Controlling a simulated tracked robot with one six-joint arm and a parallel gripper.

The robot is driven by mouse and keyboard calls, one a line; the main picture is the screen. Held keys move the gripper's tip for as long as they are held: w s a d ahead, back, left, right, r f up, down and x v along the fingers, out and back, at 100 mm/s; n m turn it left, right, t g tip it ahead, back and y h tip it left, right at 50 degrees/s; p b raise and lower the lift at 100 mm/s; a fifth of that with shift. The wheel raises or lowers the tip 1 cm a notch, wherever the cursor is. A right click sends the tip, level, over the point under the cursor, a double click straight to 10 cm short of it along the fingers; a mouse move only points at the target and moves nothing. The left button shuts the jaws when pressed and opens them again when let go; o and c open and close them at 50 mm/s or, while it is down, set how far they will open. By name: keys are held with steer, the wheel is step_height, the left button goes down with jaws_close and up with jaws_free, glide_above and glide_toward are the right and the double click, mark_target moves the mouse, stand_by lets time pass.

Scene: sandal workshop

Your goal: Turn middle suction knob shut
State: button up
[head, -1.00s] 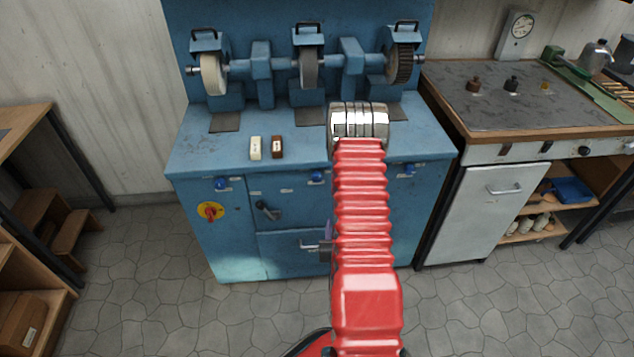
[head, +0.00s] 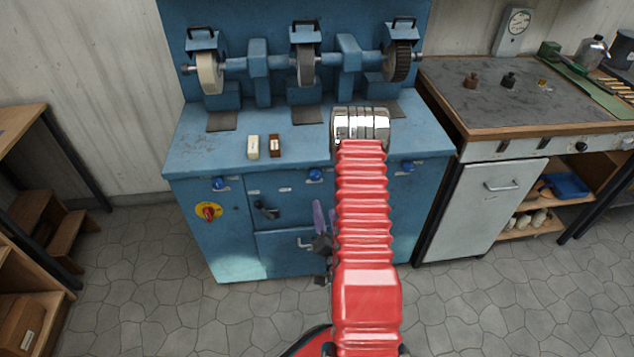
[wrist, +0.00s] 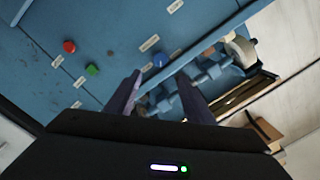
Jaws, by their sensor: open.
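The middle suction knob (head: 315,174) is the middle one of three small blue knobs on the front of the blue grinding machine. Its exact turn is too small to read. My gripper (head: 324,208) shows its purple fingers just below it, left of my red arm, which hides part of the gripper. In the wrist view my gripper (wrist: 159,76) is open and empty. A blue knob (wrist: 160,60) shows between and just beyond the fingertips there, with no visible contact; I cannot tell for certain which of the three it is.
Beside the middle knob are a left blue knob (head: 219,183) and a right blue knob (head: 407,166). A yellow-red switch (head: 208,212) and a black lever (head: 266,210) sit lower left. The wrist view shows a red button (wrist: 69,46) and a green button (wrist: 92,69).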

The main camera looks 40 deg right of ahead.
mark_target(316, 178)
steer(key=x, duration=1.3)
steer(key=shift+w+d, duration=0.25)
steer(key=shift+w, duration=0.05)
steer(key=shift+c, duration=0.3)
steer(key=c, duration=1)
steer(key=shift+n, duration=0.3)
steer(key=n, duration=0.3)
steer(key=shift+r+n, duration=0.1)
steer(key=shift+n, duration=1.7)
